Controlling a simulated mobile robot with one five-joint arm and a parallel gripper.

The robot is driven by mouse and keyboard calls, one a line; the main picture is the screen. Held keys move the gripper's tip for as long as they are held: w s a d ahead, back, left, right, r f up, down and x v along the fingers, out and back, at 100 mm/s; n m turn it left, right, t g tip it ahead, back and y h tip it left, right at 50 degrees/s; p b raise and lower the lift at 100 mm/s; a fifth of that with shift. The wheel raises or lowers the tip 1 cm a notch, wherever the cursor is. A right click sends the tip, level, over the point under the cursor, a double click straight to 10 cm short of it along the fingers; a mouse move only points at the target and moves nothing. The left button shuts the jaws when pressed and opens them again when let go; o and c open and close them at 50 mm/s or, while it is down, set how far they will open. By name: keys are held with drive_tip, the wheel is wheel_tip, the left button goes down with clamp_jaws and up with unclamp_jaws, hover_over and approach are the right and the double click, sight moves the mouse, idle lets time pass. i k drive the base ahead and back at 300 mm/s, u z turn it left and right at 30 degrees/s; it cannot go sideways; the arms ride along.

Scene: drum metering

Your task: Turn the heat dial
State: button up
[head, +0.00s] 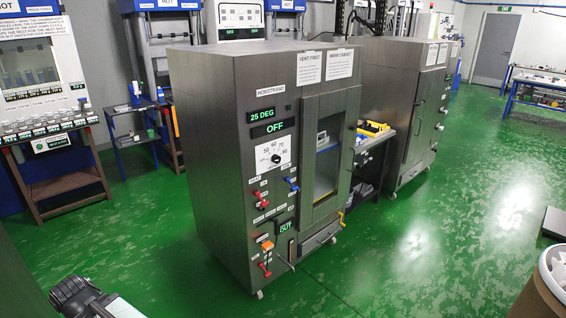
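The heat dial (276,158) is a small black knob on a white scale plate marked 50, 60, 70 and 80. It sits on the front of a grey steel cabinet (222,130) labelled HOISSTRAND or similar. Which way its pointer faces is too small to tell. Above it one display (262,115) reads 25 DEG and another (268,130) reads OFF. Part of my arm, dark and white, shows at the bottom left, far from the dial. No gripper fingers show there. Nothing touches the dial.
Below the dial are red handles (264,198), a blue handle (292,184) and an orange part (267,246). A windowed door (326,150) is beside them, closed. A second steel cabinet (400,90) stands behind. Green floor in front is clear.

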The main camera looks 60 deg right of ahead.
sight(275, 158)
drive_tip(key=z, duration=1.1)
drive_tip(key=i, duration=0.85)
drive_tip(key=z, duration=0.05)
